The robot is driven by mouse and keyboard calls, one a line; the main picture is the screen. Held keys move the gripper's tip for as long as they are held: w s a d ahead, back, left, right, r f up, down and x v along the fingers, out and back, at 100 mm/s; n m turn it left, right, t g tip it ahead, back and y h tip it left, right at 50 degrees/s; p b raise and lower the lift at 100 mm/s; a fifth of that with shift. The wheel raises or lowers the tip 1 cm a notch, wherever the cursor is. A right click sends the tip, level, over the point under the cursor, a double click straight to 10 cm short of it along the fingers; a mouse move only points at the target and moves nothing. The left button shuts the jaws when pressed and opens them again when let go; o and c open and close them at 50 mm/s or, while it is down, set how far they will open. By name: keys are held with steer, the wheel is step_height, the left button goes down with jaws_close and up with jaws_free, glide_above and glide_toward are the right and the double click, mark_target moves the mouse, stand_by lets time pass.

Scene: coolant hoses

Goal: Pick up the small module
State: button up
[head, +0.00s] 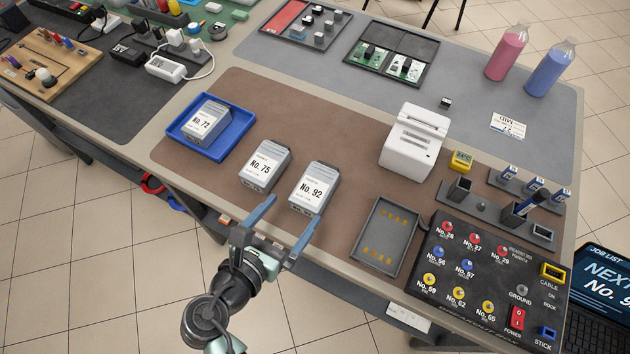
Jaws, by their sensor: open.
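Three grey box modules with white labels are on the brown mat. No. 72 (207,124) lies in a blue tray (242,143) at the left. No. 75 (265,166) and No. 92 (314,187) lie on the mat to its right, a gap between them. Much smaller pieces also show: a small dark block (445,102) on the grey mat behind the white printer, and small cubes (319,39) in a back tray. I cannot tell which is the small module. My gripper (292,216) is open and empty near the front edge, by No. 75 and No. 92, its fingers apart.
A white printer (411,150), an open grey tray (360,232) and a black numbered panel (487,262) stand to the right. Pink (507,54) and blue (549,70) bottles stand at the back right. The brown mat between No. 92 and the printer is clear.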

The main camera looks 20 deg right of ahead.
mark_target(315, 183)
steer(key=x, duration=0.5)
steer(key=shift+w+d+f, duration=0.1)
steer(key=shift+f, duration=0.05)
steer(key=shift+b+x, duration=0.4)
steer(key=shift+x, duration=2.3)
jaws_close()
step_height(315, 183, up, 10)
steer(key=shift+p, duration=1.25)
